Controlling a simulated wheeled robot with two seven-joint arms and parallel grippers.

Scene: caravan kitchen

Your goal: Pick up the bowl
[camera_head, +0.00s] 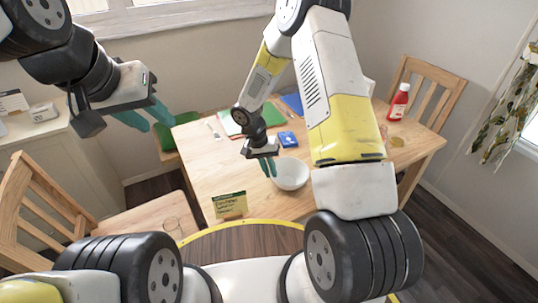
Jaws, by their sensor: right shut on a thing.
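A white bowl (291,174) is upright at the near middle of the wooden table (213,168). My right gripper (269,171) reaches down from above to the bowl's left rim, with its teal fingers closed at that rim. It is shut on the bowl; the exact contact is small in view. My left gripper (158,115) is held in the air at the left, beyond the table's left edge, with its teal fingers apart and nothing between them.
A blue box (288,139) lies behind the bowl. A red bottle (398,103) stands at the table's right. A yellow-green card (230,205) stands at the near edge. Wooden chairs (40,205) stand around.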

